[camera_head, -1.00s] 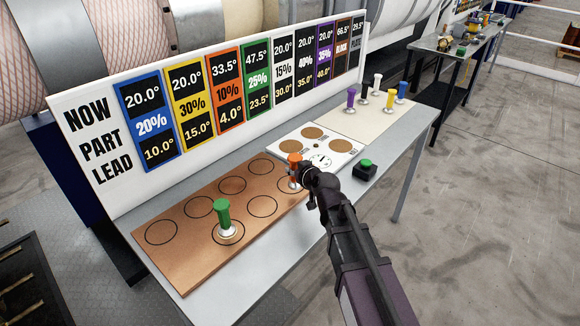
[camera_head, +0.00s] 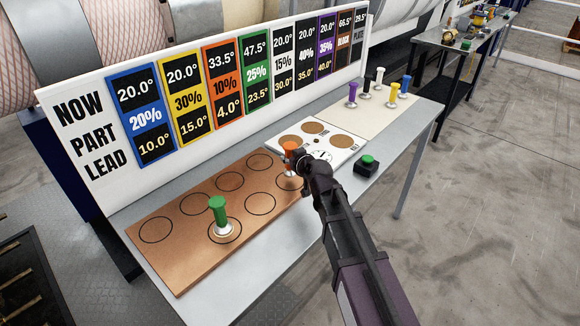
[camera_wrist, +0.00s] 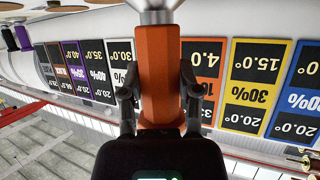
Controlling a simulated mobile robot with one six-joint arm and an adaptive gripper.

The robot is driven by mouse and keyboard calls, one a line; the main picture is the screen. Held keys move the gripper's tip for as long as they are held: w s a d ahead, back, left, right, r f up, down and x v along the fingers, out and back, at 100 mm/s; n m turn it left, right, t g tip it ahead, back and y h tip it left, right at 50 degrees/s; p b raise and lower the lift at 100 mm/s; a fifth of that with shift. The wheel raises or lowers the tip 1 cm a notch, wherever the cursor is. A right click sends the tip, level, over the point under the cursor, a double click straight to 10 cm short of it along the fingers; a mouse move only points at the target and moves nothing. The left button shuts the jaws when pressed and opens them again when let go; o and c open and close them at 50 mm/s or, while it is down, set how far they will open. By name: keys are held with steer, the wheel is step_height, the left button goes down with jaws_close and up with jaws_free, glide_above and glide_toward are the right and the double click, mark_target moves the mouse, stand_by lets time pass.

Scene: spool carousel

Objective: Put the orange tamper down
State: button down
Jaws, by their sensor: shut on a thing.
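My gripper (camera_head: 303,163) is shut on the orange tamper (camera_head: 289,149). In the wrist view the orange handle (camera_wrist: 160,65) is between the two fingers (camera_wrist: 160,100), and part of the metal base (camera_wrist: 155,8) shows at the top edge. The tamper looks upright over the right end of the copper board (camera_head: 190,245), near a ringed spot. My gripper partly hides that spot, and I cannot tell whether the base touches the board. A green tamper (camera_head: 218,210) stands in a front ring of the board.
A white panel (camera_head: 340,155) with brown discs and a dial lies right of the copper board. Several tampers, one purple (camera_head: 352,92), stand on a cream mat (camera_head: 375,118). A green-button box (camera_head: 366,165) sits near the front edge. A sign board (camera_head: 90,165) stands behind.

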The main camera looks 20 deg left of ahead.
steer(key=shift+f+b, duration=1.15)
steer(key=shift+f, duration=0.3)
steer(key=shift+f, duration=0.15)
steer(key=shift+c, duration=1.6)
jaws_free()
steer(key=shift+r, duration=0.2)
steer(key=shift+s+d+r, duration=0.1)
steer(key=shift+s+r, duration=0.05)
steer(key=shift+s, duration=0.05)
steer(key=p+v, duration=0.4)
steer(key=v, duration=0.7)
steer(key=shift+d+p, duration=0.2)
steer(key=shift+p, duration=0.1)
